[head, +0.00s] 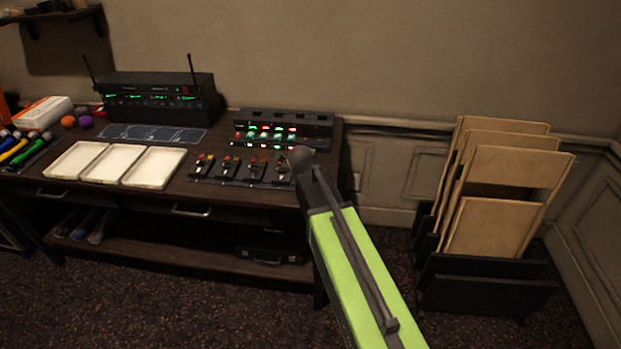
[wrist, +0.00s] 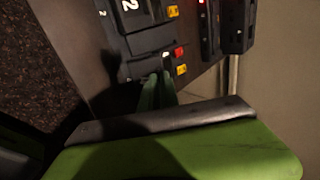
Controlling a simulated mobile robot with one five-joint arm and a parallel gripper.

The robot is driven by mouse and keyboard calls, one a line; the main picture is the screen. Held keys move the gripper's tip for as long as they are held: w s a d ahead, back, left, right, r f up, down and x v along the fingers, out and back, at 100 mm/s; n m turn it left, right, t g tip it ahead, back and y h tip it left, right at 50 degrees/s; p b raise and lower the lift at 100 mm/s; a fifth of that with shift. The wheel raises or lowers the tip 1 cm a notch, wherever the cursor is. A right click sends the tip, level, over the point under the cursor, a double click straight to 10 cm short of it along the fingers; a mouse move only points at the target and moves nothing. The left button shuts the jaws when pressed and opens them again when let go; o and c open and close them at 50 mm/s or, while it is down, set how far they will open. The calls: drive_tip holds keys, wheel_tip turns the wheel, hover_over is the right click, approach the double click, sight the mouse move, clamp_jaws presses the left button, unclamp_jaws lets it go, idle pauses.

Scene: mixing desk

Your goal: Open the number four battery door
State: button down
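Several small black packs stand in a row on the desk in the head view, with orange, yellow and red parts on them. The rightmost pack (head: 283,170) is right beside the end of my arm, partly covered by it. My gripper (wrist: 160,77) shows in the wrist view as two green fingers close together, with nothing seen between them. Its tips are at the lower edge of a black pack (wrist: 152,59) with red and yellow parts. I cannot tell whether they touch it. A pack marked 2 (wrist: 131,8) is above. No number four is readable, and no door is clearly seen.
A lit rack unit (head: 283,132) stands behind the packs. White trays (head: 152,168) and a receiver with antennas (head: 160,98) are to the left on the dark desk (head: 225,193). A rack of tan boards (head: 495,225) stands on the floor at right.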

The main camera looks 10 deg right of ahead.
drive_tip(key=s+t+b, duration=0.1)
drive_tip(key=b, duration=0.1)
drive_tip(key=f+t+h+b, duration=0.1)
drive_tip(key=t+b, duration=0.1)
drive_tip(key=b, duration=0.1)
drive_tip(key=s+t+b, duration=0.1)
drive_tip(key=b, duration=0.1)
drive_tip(key=shift+s+a+f+h+b, duration=0.2)
drive_tip(key=shift+s+a+h+b, duration=0.1)
drive_tip(key=shift+a+b, duration=0.1)
drive_tip(key=shift+s+r+t+b, duration=0.2)
drive_tip(key=shift+t+b, duration=0.6)
drive_tip(key=shift+b, duration=0.3)
drive_tip(key=shift+a, duration=0.1)
drive_tip(key=c, duration=1.6)
unclamp_jaws()
drive_tip(key=shift+a, duration=0.1)
